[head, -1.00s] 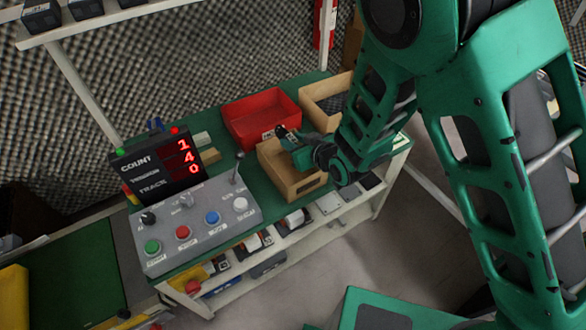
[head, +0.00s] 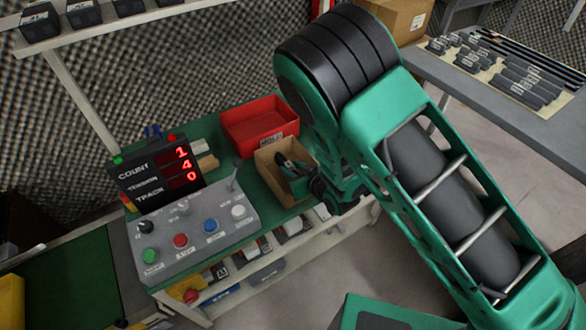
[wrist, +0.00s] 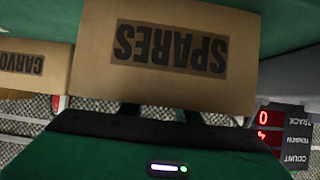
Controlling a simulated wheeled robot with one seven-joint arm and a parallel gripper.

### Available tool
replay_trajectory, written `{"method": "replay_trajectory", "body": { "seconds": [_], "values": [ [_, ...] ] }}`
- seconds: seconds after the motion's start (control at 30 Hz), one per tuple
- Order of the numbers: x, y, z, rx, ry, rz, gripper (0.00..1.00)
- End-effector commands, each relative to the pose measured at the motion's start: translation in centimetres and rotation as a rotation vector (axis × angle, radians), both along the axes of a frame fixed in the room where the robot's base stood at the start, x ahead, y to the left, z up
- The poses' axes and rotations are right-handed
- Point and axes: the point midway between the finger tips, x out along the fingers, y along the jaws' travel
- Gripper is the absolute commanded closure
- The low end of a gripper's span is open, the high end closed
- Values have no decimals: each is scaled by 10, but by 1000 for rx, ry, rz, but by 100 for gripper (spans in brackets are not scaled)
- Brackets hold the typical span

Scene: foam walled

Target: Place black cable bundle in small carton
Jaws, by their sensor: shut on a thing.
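The small carton (head: 271,178) is an open brown box on the green bench in the head view. In the wrist view its wall (wrist: 105,65), with an upside-down SPARES label, fills the upper middle. My gripper (head: 286,164) reaches over the near wall, with its dark fingers down inside the carton's opening. In the wrist view the fingers pass behind that wall, so their tips are hidden. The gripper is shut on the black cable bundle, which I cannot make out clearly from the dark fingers.
A red bin (head: 246,127) stands just behind the carton. A control panel (head: 200,235) with a red-digit display (head: 158,178) stands to the left. My arm covers the bench's right end.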

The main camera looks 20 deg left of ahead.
Motion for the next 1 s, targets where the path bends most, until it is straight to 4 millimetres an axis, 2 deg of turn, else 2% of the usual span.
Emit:
{"method": "replay_trajectory", "body": {
  "seconds": [0.73, 0.77, 0.8, 0.83, 1.0],
  "values": [
    [0, 0, -12, -1, 0, 0, 98],
    [0, 0, -13, -2, 1, 0, 66],
    [0, 0, -13, -3, 1, 0, 56],
    [-1, 0, -13, -3, 1, 0, 52],
    [0, -1, -13, -4, 2, 0, 52]
  ]
}}
